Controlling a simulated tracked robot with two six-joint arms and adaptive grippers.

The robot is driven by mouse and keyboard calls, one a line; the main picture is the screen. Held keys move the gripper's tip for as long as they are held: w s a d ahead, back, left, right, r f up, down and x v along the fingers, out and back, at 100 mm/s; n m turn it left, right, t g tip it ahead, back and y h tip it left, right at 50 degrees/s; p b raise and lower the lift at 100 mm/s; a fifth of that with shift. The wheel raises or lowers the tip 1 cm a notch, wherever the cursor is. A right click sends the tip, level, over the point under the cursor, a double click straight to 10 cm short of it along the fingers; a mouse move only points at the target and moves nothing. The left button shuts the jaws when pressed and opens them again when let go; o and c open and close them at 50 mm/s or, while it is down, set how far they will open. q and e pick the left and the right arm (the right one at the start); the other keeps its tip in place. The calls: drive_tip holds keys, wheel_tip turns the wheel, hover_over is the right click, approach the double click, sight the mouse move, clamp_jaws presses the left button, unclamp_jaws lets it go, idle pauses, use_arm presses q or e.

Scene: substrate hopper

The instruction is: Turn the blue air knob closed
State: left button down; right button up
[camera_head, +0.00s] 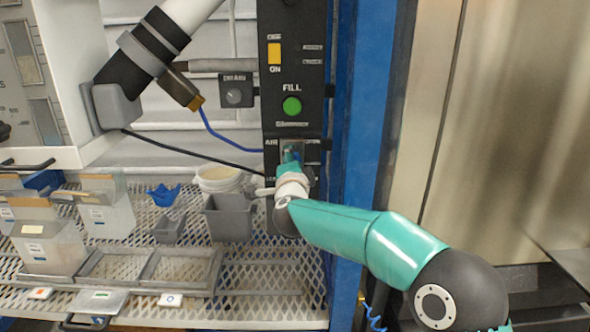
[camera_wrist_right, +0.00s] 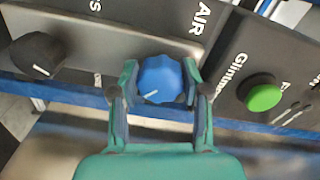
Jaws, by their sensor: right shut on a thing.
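The blue air knob (camera_wrist_right: 162,78) sits on the dark control panel beside the "AIR" label in the right wrist view. A short white mark shows near its lower edge, toward the lower left. My right gripper (camera_wrist_right: 158,84) is shut on the knob, with one teal finger on each side of it. In the head view my right gripper (camera_head: 290,158) is at the lower part of the control panel (camera_head: 292,80) and hides most of the knob. My left gripper is in neither view.
A green button (camera_head: 292,106) is above the knob, and a yellow switch (camera_head: 274,54) is higher up. A black knob (camera_wrist_right: 38,54) is left in the wrist view. A mesh shelf (camera_head: 270,275) holds a white bucket (camera_head: 219,179) and grey bin (camera_head: 229,220). A blue post (camera_head: 358,150) stands right.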

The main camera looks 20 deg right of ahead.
drive_tip(key=shift+d+f+m+b, duration=0.25)
drive_tip(key=shift+m+b, duration=0.05)
drive_tip(key=shift+m, duration=0.3)
drive_tip(key=o, duration=1.1)
drive_tip(key=shift+o, duration=0.2)
drive_tip(key=shift+a+r, duration=0.1)
drive_tip(key=shift+s, duration=0.15)
drive_tip(key=v, duration=1.1)
drive_tip(key=shift+s, duration=0.35)
drive_tip(key=shift+a, duration=0.15)
